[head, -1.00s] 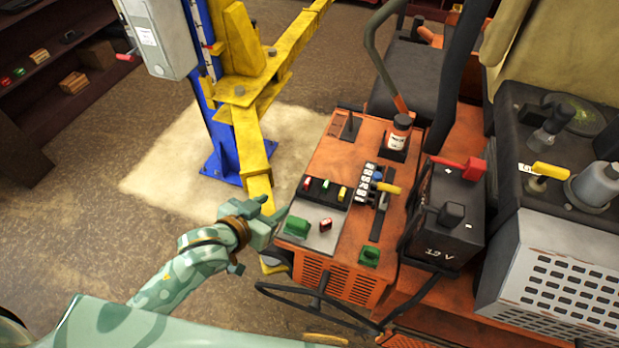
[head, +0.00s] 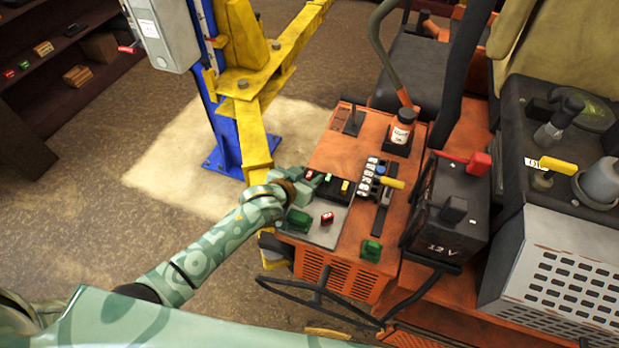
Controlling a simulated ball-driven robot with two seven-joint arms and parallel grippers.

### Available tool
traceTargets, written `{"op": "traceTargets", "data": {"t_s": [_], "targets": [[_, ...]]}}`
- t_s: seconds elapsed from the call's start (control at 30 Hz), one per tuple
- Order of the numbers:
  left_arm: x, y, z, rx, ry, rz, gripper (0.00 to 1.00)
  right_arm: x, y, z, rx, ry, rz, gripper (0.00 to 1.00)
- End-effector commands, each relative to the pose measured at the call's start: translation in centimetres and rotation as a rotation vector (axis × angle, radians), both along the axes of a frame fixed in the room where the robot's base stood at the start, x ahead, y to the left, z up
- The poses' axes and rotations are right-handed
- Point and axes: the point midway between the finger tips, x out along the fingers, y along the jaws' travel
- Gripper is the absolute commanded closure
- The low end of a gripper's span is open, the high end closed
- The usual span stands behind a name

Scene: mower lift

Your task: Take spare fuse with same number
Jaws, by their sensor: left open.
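A black fuse holder (head: 335,196) on the orange mower panel carries small red (head: 309,175), green (head: 327,178) and yellow (head: 345,187) fuses. A grey plate (head: 325,236) in front of it holds a larger green block (head: 298,221) and a loose-looking red fuse (head: 327,218). Numbers on the fuses are too small to read. My left gripper (head: 308,182) is open at the left end of the holder, close to the red fuse; I cannot tell if they touch. It partly hides the holder's left end. My right gripper is out of view.
A yellow-handled lever (head: 391,183) beside white number tiles, a small bottle (head: 403,126) and a green block (head: 371,250) stand on the panel. A black battery (head: 440,215) is to the right. The yellow lift arm (head: 252,140) stands behind my left gripper.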

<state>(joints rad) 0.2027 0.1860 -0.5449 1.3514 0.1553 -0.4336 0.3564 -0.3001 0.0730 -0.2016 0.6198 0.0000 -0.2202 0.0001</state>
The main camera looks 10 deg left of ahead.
Motion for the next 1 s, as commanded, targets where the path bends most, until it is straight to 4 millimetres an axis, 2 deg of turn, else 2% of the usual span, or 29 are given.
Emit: {"op": "traceTargets", "data": {"t_s": [0.17,0.2,0.33,0.77,0.87,1.0], "targets": [[0.0,0.0,0.0,0.000,0.000,-0.001,0.57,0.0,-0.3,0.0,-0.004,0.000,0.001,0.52],[0.0,0.0,0.0,0.000,0.000,-0.001,0.63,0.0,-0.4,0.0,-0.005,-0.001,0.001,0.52],[0.0,0.0,0.0,0.000,0.000,0.000,0.99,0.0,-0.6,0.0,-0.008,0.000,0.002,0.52],[0.0,0.0,0.1,0.001,0.000,0.000,1.00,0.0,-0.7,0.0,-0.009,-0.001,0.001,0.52],[0.0,0.0,0.6,0.000,-0.001,0.000,1.00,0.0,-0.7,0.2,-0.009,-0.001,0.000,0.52],[0.1,-0.1,2.6,-0.003,-0.007,-0.001,1.00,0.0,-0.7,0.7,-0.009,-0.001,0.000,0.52]]}}
